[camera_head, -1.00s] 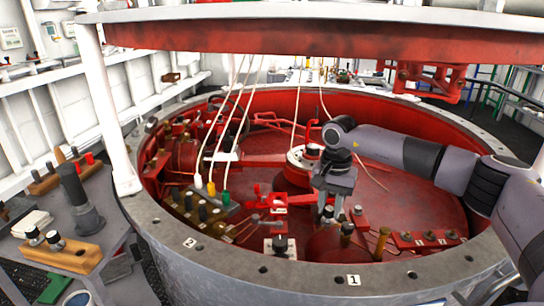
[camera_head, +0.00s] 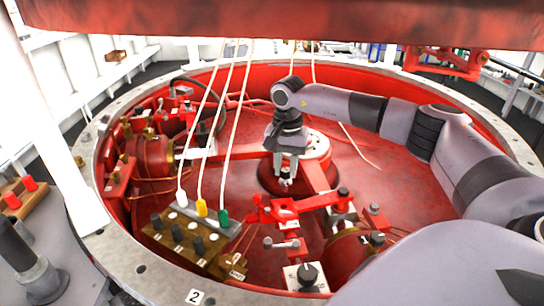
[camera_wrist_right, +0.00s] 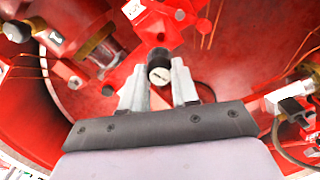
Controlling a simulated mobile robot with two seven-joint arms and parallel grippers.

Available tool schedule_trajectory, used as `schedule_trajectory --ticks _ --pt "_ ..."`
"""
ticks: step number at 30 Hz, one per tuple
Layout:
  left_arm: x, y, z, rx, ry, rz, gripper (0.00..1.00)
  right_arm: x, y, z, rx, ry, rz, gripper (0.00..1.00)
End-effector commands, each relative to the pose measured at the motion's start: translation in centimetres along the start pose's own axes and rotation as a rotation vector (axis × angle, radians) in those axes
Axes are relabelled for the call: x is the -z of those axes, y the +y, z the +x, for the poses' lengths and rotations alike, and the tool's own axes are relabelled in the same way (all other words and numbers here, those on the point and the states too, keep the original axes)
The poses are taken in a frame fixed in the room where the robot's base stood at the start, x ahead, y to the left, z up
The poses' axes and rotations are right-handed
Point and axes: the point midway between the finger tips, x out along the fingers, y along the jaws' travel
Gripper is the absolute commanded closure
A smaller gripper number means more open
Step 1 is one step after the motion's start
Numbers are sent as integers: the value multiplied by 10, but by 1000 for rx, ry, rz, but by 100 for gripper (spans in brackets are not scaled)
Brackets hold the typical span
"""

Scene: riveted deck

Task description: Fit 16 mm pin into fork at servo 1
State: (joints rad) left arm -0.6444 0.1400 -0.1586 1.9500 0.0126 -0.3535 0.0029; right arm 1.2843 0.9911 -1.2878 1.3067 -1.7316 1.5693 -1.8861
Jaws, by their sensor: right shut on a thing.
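My right gripper (camera_head: 285,178) points down over the red well floor, near the central hub. In the right wrist view its jaws (camera_wrist_right: 159,88) are shut on a short dark pin (camera_wrist_right: 159,60) with a pale, marked end face. The small print on it is too blurred to read. In the head view the held pin (camera_head: 285,183) is small and partly hidden by the fingers. A red cylinder with a brass collar, likely servo 1 (camera_head: 345,248), lies at the lower right of the gripper. A red linkage (camera_head: 280,210) is in front of the gripper; I cannot tell which part is the fork. My left gripper is out of view.
A block with several dark knobs and coloured plugs (camera_head: 185,235) stands left of the linkage, with white cables rising from it. A white plate with a black knob (camera_head: 306,277) is at the front. The well's grey rim (camera_head: 150,275) surrounds everything. Floor right of the hub (camera_head: 365,175) is mostly clear.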

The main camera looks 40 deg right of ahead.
Motion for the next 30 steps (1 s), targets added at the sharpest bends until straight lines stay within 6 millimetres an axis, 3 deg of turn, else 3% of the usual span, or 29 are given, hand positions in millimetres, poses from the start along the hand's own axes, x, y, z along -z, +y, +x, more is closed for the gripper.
schedule_trajectory --ticks 8,21,30 --pt "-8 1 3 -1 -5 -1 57 0 0 8 0 0 0 100" --pt "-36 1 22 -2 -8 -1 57 0 0 49 -1 0 1 100" --pt "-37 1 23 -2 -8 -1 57 0 0 52 0 0 1 100"
